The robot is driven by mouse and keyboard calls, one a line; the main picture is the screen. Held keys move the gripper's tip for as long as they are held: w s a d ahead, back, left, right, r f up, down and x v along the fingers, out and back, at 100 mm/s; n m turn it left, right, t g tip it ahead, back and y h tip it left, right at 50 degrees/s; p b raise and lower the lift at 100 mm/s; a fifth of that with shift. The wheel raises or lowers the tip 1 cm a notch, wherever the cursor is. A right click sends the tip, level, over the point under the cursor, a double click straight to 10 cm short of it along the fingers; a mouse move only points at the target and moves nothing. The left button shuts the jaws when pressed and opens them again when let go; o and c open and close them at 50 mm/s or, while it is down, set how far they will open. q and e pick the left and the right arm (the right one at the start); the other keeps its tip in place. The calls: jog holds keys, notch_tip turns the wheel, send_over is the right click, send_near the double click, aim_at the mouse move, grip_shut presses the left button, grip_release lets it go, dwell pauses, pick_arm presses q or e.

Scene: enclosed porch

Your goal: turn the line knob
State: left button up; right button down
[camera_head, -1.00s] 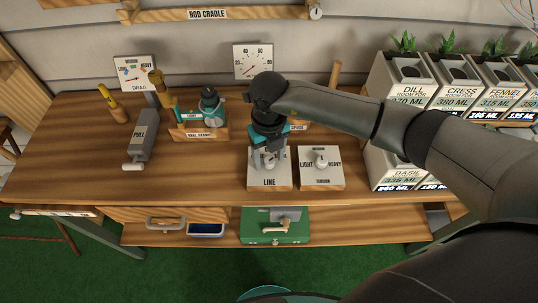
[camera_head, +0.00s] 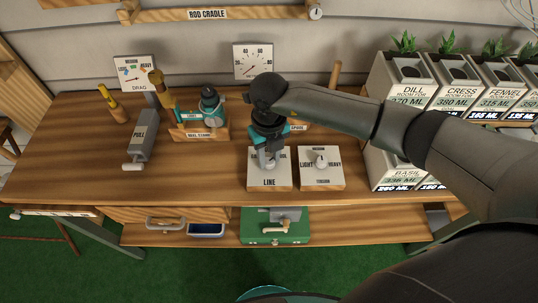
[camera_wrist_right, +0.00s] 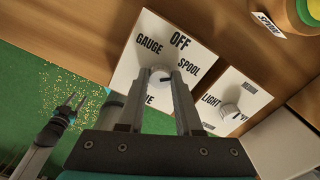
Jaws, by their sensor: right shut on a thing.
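The LINE knob (camera_wrist_right: 159,75) is a small round white knob with a dark mark, on a white plate (camera_wrist_right: 129,68) marked GAUGE, OFF and SPOOL. The mark points to the right in the right wrist view, roughly toward the SPOOL side. In the head view the LINE plate (camera_head: 269,183) stands on the bench, its knob mostly hidden by my right gripper (camera_head: 269,160). The right gripper points down, with its fingers shut on the knob from both sides. My left gripper (camera_wrist_right: 75,102) shows small in the wrist view, fingers apart and empty, over the green floor.
A tension plate with a LIGHT/HEAVY knob (camera_head: 321,161) stands close on the right. A PULL lever (camera_head: 141,137) and a reel stand (camera_head: 200,132) are on the left. A dial gauge (camera_head: 253,61) hangs behind. Planter boxes (camera_head: 400,80) fill the right end.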

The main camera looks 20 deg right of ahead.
aim_at(269, 161)
jog(key=shift+n+b, duration=0.3)
jog(key=shift+n, duration=0.1)
jog(key=n+b, duration=0.2)
jog(key=n, duration=0.1)
jog(key=shift+f+n, duration=0.1)
jog(key=shift+n, duration=0.3)
jog(key=shift+n+b, duration=1.95)
jog(key=shift+n, duration=0.65)
jog(key=c, duration=0.6)
grip_release()
jog(key=shift+r, duration=0.2)
notch_tip(269, 161, up, 15)
jog(key=shift+r, duration=0.1)
jog(key=shift+s, duration=0.1)
